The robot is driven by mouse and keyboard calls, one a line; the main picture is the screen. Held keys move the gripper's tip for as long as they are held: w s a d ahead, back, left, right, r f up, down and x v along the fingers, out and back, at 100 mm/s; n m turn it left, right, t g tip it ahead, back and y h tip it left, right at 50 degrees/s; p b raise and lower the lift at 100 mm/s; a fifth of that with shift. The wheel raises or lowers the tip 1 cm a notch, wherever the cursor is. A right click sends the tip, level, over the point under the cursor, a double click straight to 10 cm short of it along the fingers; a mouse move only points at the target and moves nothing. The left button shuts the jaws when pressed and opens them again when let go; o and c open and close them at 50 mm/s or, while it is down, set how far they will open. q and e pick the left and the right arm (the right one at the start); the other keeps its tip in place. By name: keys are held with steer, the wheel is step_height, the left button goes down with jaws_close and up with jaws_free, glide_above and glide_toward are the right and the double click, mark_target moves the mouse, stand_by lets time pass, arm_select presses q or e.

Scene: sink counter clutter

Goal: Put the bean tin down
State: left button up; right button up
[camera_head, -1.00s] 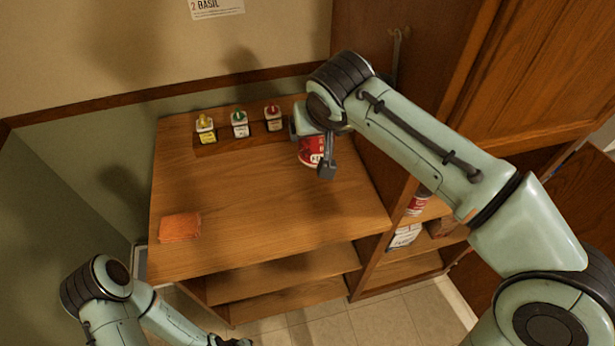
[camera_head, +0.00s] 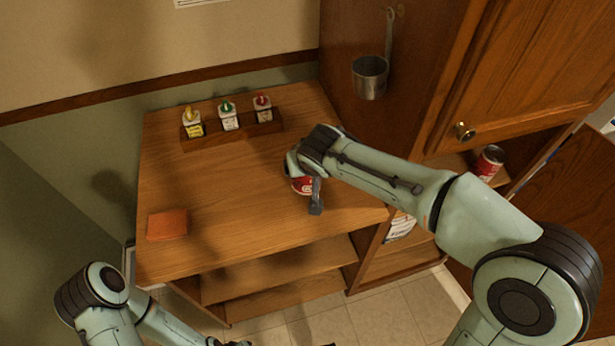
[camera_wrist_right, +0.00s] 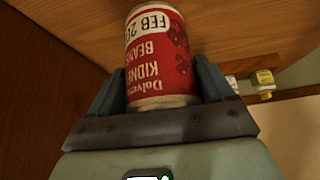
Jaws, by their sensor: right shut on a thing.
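The bean tin (camera_head: 303,187) has a red label and is mostly hidden behind my right gripper (camera_head: 305,192) in the head view. In the right wrist view the tin (camera_wrist_right: 160,62) shows the words "kidney beans" and a white "FEB" date strip. My right gripper (camera_wrist_right: 163,85) is shut on it, one finger on each side. The tin is over the right part of the wooden counter top (camera_head: 225,205); whether it touches the wood I cannot tell. My left gripper (camera_head: 235,343) is only just in view at the bottom edge, and its jaws cannot be made out.
A wooden rack (camera_head: 232,131) with several small coloured-cap bottles stands at the back. An orange sponge (camera_head: 167,224) lies at the front left. A metal ladle (camera_head: 370,76) hangs on the cabinet side. Another red tin (camera_head: 488,162) stands on a shelf at right. The counter's middle is clear.

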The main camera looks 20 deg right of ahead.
steer(key=shift+f, duration=2.05)
steer(key=shift+w+f+b, duration=0.1)
steer(key=shift+b, duration=0.2)
steer(key=shift+f, duration=0.15)
steer(key=o, duration=1.3)
steer(key=shift+r, duration=0.35)
steer(key=v, duration=1.2)
steer(key=shift+f, duration=0.15)
